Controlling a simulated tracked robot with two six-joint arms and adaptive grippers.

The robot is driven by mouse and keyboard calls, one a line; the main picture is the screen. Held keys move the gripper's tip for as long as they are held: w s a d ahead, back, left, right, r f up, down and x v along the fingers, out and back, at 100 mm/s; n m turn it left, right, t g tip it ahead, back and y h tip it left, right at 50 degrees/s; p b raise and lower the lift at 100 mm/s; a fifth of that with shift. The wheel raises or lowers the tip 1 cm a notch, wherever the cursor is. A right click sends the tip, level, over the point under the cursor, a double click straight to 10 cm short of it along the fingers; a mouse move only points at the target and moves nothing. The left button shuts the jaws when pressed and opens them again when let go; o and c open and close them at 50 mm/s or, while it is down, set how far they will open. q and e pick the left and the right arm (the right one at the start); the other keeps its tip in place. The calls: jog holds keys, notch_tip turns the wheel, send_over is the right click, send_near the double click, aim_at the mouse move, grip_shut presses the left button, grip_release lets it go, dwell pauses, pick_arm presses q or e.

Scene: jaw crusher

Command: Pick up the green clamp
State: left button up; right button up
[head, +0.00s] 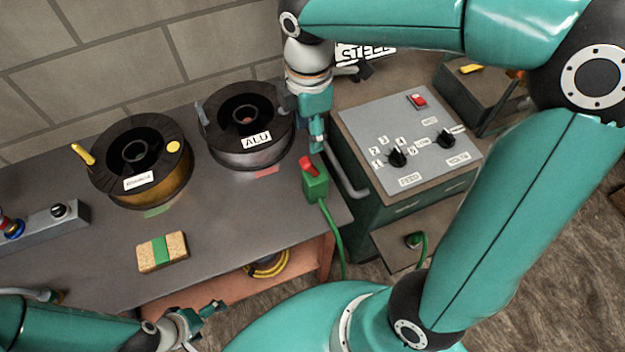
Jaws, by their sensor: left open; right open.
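The green clamp (316,187), with a red top part and a green cable running down from it, sits at the right edge of the dark bench top. My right gripper (317,145) is open and points down just above and behind the clamp's red part. In this view its tip nearly meets the red part; I cannot tell whether they touch. My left gripper (214,308) is open and empty at the bottom left, in front of the bench's front edge, away from the clamp.
Two black spools stand on the bench (95,235), one labelled ALU (245,115), the other copper-coloured (140,165). A sponge-like block with a green band (162,251) lies in front. A control box with knobs (410,130) stands close right of the clamp. Yellow cable (267,267) hangs below.

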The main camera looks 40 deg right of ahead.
aim_at(313, 169)
jog(key=f, duration=1.3)
jog(key=shift+s+d, duration=0.1)
jog(key=shift+d, duration=0.2)
jog(key=shift+f, duration=0.1)
grip_shut()
jog(key=shift+s, duration=0.1)
